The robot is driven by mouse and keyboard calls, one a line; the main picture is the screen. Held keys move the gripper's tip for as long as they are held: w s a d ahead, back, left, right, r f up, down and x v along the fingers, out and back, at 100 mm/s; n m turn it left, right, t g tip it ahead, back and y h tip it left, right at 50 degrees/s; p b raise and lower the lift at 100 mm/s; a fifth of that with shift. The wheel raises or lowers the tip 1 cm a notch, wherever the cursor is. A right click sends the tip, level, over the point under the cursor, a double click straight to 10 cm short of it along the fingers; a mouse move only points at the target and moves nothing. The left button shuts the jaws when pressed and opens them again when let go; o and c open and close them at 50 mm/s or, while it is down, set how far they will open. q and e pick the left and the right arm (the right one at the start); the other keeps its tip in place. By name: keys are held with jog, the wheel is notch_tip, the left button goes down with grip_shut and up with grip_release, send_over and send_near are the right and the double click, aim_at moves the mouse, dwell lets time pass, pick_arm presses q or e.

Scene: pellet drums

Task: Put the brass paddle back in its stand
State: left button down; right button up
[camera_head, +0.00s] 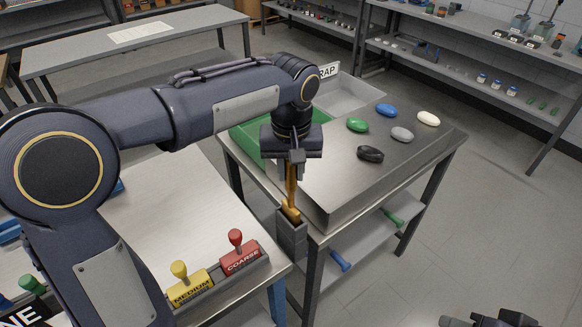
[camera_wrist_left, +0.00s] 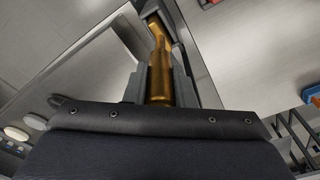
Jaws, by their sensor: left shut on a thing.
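The brass paddle (camera_head: 291,196) hangs from my left gripper (camera_head: 292,160), which is shut on its upper part. The paddle points down, and its lower end is at the open top of the dark grey stand (camera_head: 292,240), at the near table's corner. Its lower tip is hidden by the stand's rim, but how deep it sits I cannot tell. In the left wrist view the brass shaft (camera_wrist_left: 160,75) runs between the grey fingers (camera_wrist_left: 160,88). A dark part at the bottom right edge seems to be my right gripper (camera_head: 490,319); its jaws are not clear.
The steel table (camera_head: 330,190) holds a green tray (camera_head: 250,133), a grey scrap tray (camera_head: 352,98) and several coloured pebble-like pieces. A front bench (camera_head: 215,235) carries yellow and red-handled blocks labelled medium (camera_head: 190,288) and coarse (camera_head: 240,258). Open floor lies to the right.

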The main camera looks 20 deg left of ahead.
pick_arm(q)
jog(key=shift+f+b, duration=0.95)
jog(key=shift+f, duration=0.45)
jog(key=c, duration=1.1)
grip_release()
jog(key=shift+r, duration=0.1)
jog(key=shift+r, duration=0.1)
jog(key=r, duration=0.7)
jog(key=shift+s+d+r, duration=0.1)
jog(key=shift+s+r, duration=0.2)
